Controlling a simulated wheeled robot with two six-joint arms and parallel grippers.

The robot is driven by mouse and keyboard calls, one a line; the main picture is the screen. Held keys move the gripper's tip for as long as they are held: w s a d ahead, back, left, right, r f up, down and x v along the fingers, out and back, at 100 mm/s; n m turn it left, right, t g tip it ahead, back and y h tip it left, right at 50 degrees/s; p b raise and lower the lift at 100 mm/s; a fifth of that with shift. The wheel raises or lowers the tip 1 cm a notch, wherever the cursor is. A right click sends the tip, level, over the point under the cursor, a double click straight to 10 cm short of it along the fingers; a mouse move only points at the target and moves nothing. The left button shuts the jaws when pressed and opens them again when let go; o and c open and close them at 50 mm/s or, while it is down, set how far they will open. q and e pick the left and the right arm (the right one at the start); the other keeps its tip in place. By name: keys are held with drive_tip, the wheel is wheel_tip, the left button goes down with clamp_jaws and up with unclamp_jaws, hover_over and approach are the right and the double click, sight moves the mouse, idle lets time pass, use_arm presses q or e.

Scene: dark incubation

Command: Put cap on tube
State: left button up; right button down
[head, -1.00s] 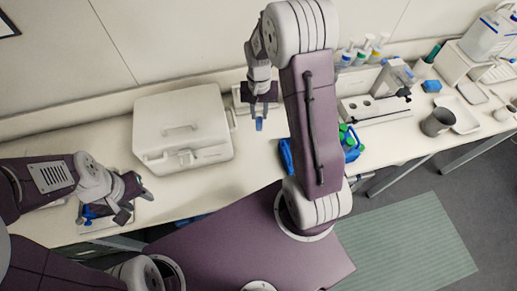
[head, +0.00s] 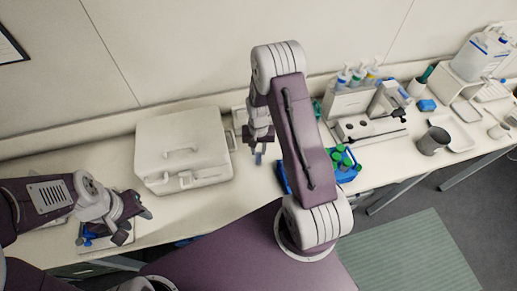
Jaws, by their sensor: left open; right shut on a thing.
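My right gripper (head: 258,140) points down over the bench, just right of the white box. My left gripper (head: 132,217) is open at the left, above or beside a small white tray (head: 84,248). A blue item (head: 88,236) shows on that tray, partly hidden by my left gripper. A blue rack (head: 348,175) with several green-capped tubes (head: 345,158) stands behind my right arm, which hides part of it.
A closed white box (head: 182,148) with a handle stands at the back of the bench. A grey cup (head: 434,141), a white tray (head: 462,140), a blue block (head: 427,105) and several bottles (head: 359,77) stand to the right. The bench front between my grippers is clear.

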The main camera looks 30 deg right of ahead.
drive_tip(key=shift+a+f, duration=0.1)
drive_tip(key=shift+f, duration=0.05)
drive_tip(key=c, duration=1.5)
unclamp_jaws()
drive_tip(key=shift+s, duration=0.1)
drive_tip(key=o, duration=0.3)
drive_tip(key=shift+o, duration=0.2)
drive_tip(key=shift+d, duration=0.25)
